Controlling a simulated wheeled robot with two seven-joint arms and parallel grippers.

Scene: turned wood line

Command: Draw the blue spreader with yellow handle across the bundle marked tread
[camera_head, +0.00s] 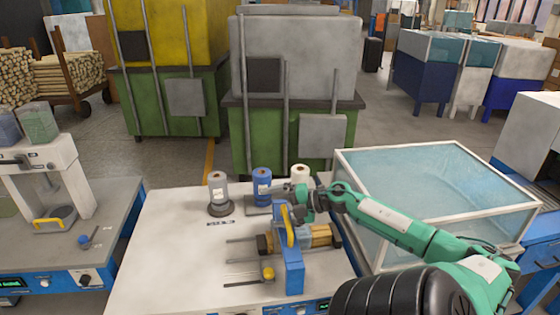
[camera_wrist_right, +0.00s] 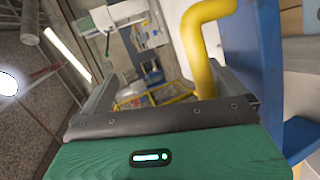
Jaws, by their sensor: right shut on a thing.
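The blue spreader (camera_head: 293,272) stands upright on the pale worktop, with its bent yellow handle (camera_head: 288,228) on its upper part. The handle also shows close up in the right wrist view (camera_wrist_right: 200,45), beside blue surfaces. My right gripper (camera_head: 292,192) comes in from the right at the top of the spreader and is shut on the handle; the exact grip is small and partly hidden. A tan wooden bundle (camera_head: 320,236) lies behind and beside the spreader, which hides part of it. I cannot read a tread mark on it. My left gripper is not in view.
Grey (camera_head: 217,190), blue (camera_head: 262,183) and white (camera_head: 300,174) spools stand at the back of the worktop (camera_head: 165,255). Thin rods and a yellow knob (camera_head: 268,273) lie left of the spreader. A glass-sided case (camera_head: 440,185) stands right. The worktop's left part is clear.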

